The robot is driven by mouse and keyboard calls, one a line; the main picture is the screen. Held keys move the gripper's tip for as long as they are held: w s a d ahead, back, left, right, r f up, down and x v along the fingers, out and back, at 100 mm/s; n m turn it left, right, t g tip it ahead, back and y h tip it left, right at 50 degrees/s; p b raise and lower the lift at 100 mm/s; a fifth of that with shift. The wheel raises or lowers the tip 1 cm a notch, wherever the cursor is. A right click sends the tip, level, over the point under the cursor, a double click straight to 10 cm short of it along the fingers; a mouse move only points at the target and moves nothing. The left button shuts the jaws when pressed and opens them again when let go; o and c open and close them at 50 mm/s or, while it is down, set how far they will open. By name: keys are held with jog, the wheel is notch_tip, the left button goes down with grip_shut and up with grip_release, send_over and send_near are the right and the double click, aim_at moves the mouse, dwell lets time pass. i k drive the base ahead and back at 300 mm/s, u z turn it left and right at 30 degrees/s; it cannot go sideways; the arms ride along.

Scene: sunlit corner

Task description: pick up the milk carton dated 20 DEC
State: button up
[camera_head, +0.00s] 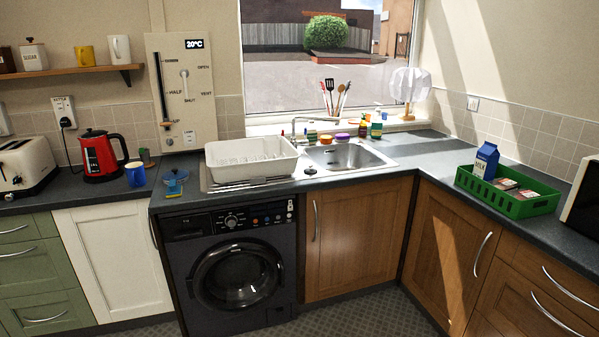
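A blue milk carton (486,161) with a white label reading MILK stands upright at the back left of a green crate (508,206). The crate is on the dark counter at the right. No date can be read on the carton in this view. Two flat packs (505,183) lie in the crate to the right of the carton. My gripper is not in view.
The counter has bare room left of the crate, towards the sink (347,157). A white dish rack (251,158) stands left of the sink. A dark appliance with a white side (574,190) is at the right edge. A red kettle (100,155) is far left.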

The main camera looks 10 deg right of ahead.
aim_at(487, 160)
jog(key=z, duration=0.45)
jog(key=i, duration=1.55)
jog(key=z, duration=0.35)
